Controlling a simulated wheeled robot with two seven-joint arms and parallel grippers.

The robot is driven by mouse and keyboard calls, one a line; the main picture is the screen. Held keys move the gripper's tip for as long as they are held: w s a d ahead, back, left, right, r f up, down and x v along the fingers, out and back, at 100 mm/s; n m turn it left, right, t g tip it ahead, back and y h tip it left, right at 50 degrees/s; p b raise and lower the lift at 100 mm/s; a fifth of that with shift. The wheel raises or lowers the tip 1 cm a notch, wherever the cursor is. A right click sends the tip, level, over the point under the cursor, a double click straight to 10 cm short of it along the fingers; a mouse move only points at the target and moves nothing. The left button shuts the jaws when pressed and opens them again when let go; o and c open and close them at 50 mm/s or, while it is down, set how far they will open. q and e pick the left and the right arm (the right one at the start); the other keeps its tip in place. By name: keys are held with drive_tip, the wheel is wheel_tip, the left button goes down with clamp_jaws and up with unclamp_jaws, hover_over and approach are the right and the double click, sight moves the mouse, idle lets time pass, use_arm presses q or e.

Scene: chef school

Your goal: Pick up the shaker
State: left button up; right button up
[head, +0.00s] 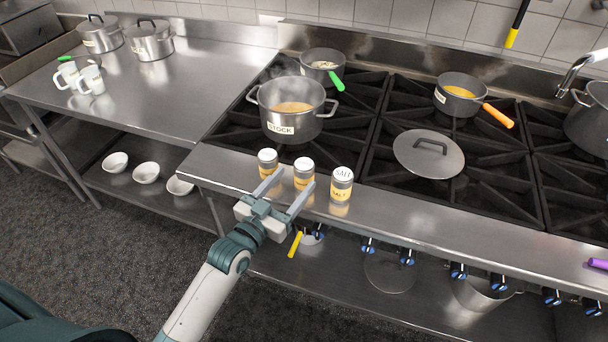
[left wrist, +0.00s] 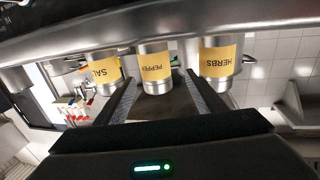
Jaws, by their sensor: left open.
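Three shakers with white tops and yellow labels stand upright in a row on the steel ledge (head: 400,222) in front of the stove. They are a left shaker (head: 267,157), a middle shaker (head: 304,166) and a right one marked SALT (head: 342,179). In the left wrist view, upside down, the labels read SALT (left wrist: 104,76), PEPPER (left wrist: 155,73) and HERBS (left wrist: 220,62). My left gripper (head: 296,180) is open at the ledge, its fingers pointing at the middle, pepper shaker, one to each side. I cannot tell whether they touch it. My right gripper is not in view.
A STOCK pot (head: 291,115), a lid (head: 429,153) and an orange-handled pan (head: 459,94) are on the stove behind. A steel table (head: 190,95) with mugs and lidded pots is at left.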

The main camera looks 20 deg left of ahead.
sight(299, 176)
use_arm(q)
drive_tip(key=shift+w+r, duration=0.15)
drive_tip(key=shift+w, duration=0.05)
drive_tip(key=w+p, duration=0.1)
drive_tip(key=w+d+p, duration=0.1)
drive_tip(key=w, duration=0.1)
drive_tip(key=shift+w+d+r+p, duration=0.2)
drive_tip(key=shift+d+r+p, duration=0.1)
drive_tip(key=shift+r+p, duration=0.1)
drive_tip(key=shift+w+d+f, duration=0.1)
drive_tip(key=shift+w+f, duration=0.1)
drive_tip(key=shift+w, duration=0.35)
drive_tip(key=shift+c, duration=0.3)
drive_tip(key=c, duration=1.2)
drive_tip(key=shift+r, duration=0.1)
